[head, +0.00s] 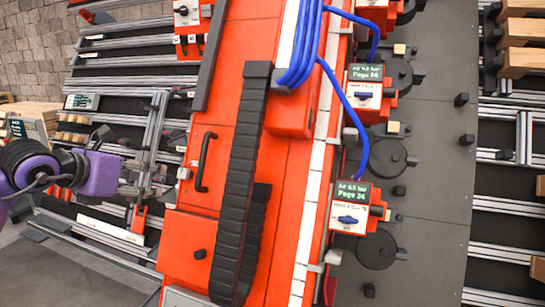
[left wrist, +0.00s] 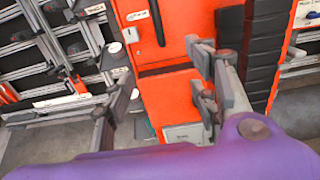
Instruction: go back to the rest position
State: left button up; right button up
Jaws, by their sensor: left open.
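My left gripper (head: 155,174) comes in from the left in the head view, with its purple wrist behind it. It is beside the orange machine housing (head: 190,250), over the dark area with grey rails. In the left wrist view my left gripper (left wrist: 165,95) shows its two grey fingers spread wide apart with nothing between them. The orange housing lies behind the fingers there; I cannot tell the exact gap to it. My right gripper is in neither view.
A black cable chain (head: 240,180) runs down the orange housing, next to a black handle (head: 204,162). Blue hoses (head: 345,100) lead to control boxes with green displays (head: 354,193). Grey rails (head: 95,235) lie at lower left. Wooden pieces (head: 525,32) sit at upper right.

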pick_arm(q)
jog(key=s+d+r+h, duration=0.2)
jog(key=d+r+h, duration=0.2)
jog(key=d+r, duration=0.1)
jog(key=d+f+n+t+h, duration=0.1)
jog(key=d+f+n+h, duration=0.35)
jog(key=d, duration=0.25)
jog(key=s+a+f+n+t+y+p, duration=0.1)
jog(key=s+a+f+n+t+y, duration=0.3)
jog(key=f+n, duration=1)
jog(key=s+a+f+n+g+y, duration=0.15)
jog(key=s+f+n+y, duration=0.75)
jog(key=f, duration=0.9)
jog(key=s+d+f+n+g, duration=0.1)
jog(key=s+f+n+g, duration=0.1)
jog(key=s+f+n, duration=0.2)
jog(key=s+d+f+n+g+p, duration=0.1)
jog(key=s+f+n, duration=0.3)
jog(key=s+f, duration=0.6)
jog(key=s+d+f+n+g, duration=0.2)
jog(key=s+f, duration=0.5)
jog(key=s, duration=1)
jog(key=shift+d+n+g+h, duration=0.15)
jog(key=shift+n+g+h, duration=0.2)
jog(key=shift+n+g, duration=0.55)
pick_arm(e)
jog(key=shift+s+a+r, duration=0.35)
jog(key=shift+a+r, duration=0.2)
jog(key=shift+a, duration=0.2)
